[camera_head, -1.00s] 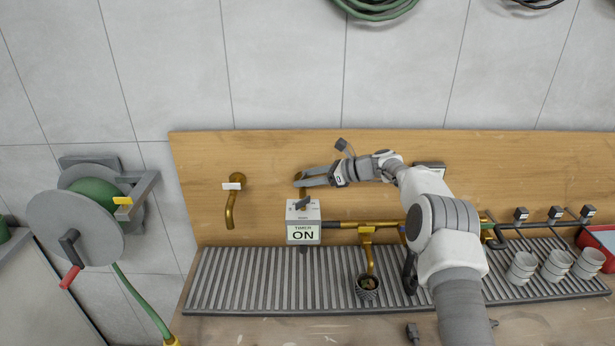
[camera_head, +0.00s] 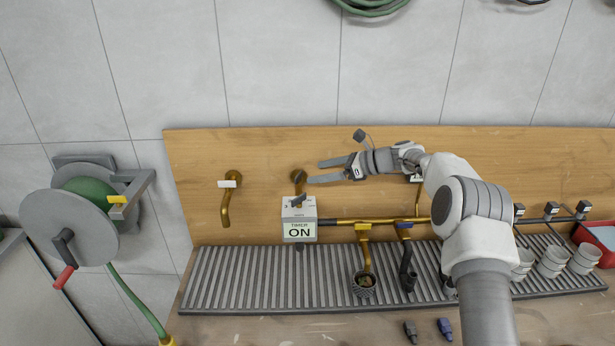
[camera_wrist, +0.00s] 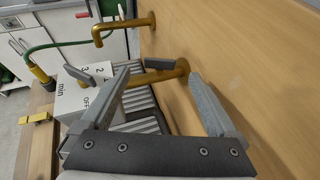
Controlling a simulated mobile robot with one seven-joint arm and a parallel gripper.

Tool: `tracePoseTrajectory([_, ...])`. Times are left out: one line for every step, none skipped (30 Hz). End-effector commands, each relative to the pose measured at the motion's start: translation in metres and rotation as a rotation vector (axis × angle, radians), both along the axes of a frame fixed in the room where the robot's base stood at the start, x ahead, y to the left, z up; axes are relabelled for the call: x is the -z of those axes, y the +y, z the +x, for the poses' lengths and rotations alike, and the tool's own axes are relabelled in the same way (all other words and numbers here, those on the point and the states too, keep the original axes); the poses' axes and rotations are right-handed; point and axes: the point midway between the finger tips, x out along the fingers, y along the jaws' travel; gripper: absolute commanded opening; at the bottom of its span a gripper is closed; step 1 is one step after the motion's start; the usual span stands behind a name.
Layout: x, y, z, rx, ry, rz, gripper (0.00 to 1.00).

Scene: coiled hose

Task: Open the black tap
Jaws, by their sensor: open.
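A brass tap (camera_head: 297,176) comes out of the wooden board above a grey timer box (camera_head: 299,212) marked "ON". A dark lever (camera_head: 297,200) shows at the top of the box; I take this to be the black tap, though its join to the pipe is unclear. In the wrist view, the brass pipe (camera_wrist: 155,78) shows beyond and between my fingers, with a dark grey piece (camera_wrist: 101,69) at its outer end. My gripper (camera_head: 322,171) is open and empty, right of the brass tap and apart from it; it also shows in the wrist view (camera_wrist: 158,76).
A plain brass spout (camera_head: 226,200) with a white tag is at left. A yellow-handled tap (camera_head: 364,235) and a blue-handled tap (camera_head: 405,250) stand right of the box. A ribbed drain tray (camera_head: 255,278) runs below. A hose reel (camera_head: 70,228) stands far left.

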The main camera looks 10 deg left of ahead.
Motion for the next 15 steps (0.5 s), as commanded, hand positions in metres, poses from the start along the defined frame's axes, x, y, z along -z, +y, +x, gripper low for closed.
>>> tracePoseTrajectory([-0.004,-0.014,0.0,0.004,-0.002,0.0,0.95])
tracePoseTrajectory([-0.007,-0.021,-0.001,0.004,-0.003,-0.001,0.95])
tracePoseTrajectory([-0.011,-0.03,-0.003,0.003,-0.003,-0.001,0.95])
tracePoseTrajectory([-0.013,-0.037,-0.004,0.003,-0.002,-0.001,0.95])
tracePoseTrajectory([-0.016,-0.043,-0.004,0.003,-0.002,-0.001,0.95])
tracePoseTrajectory([-0.02,-0.052,-0.006,0.003,-0.002,0.0,0.95])
tracePoseTrajectory([-0.023,-0.058,-0.007,0.003,-0.002,0.0,0.95])
tracePoseTrajectory([-0.026,-0.064,-0.007,0.003,-0.002,0.0,0.95])
tracePoseTrajectory([-0.029,-0.071,-0.008,0.003,-0.002,0.0,0.95])
tracePoseTrajectory([-0.031,-0.076,-0.009,0.001,-0.002,0.0,0.95])
tracePoseTrajectory([-0.033,-0.081,-0.01,0.001,-0.002,0.0,0.95])
tracePoseTrajectory([-0.035,-0.087,-0.011,0.003,-0.001,0.0,0.95])
tracePoseTrajectory([-0.037,-0.09,-0.011,0.001,-0.002,0.0,0.95])
tracePoseTrajectory([-0.038,-0.093,-0.012,0.001,-0.001,0.0,0.95])
tracePoseTrajectory([-0.04,-0.097,-0.012,0.001,-0.001,0.0,0.95])
